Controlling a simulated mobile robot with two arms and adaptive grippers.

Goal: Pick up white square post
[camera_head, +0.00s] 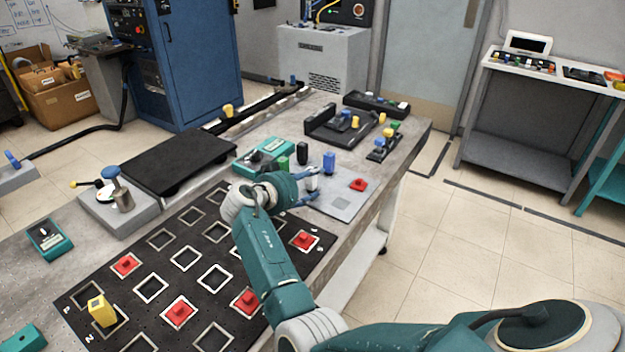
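A small white post (312,183) stands on the grey plate near the table's right edge. My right gripper (314,185) reaches over the board from the lower right. Its two blue fingers are spread apart, one on the far side and one on the near side of the white post. I cannot tell whether either finger touches it. The post's lower part is hard to make out. My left gripper is not in view.
A blue post (329,162), a black post (302,153) and a green post (283,165) stand close by. A red piece (358,185) lies to the right. The black grid board (205,225) holds red pieces and a yellow block (101,311).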

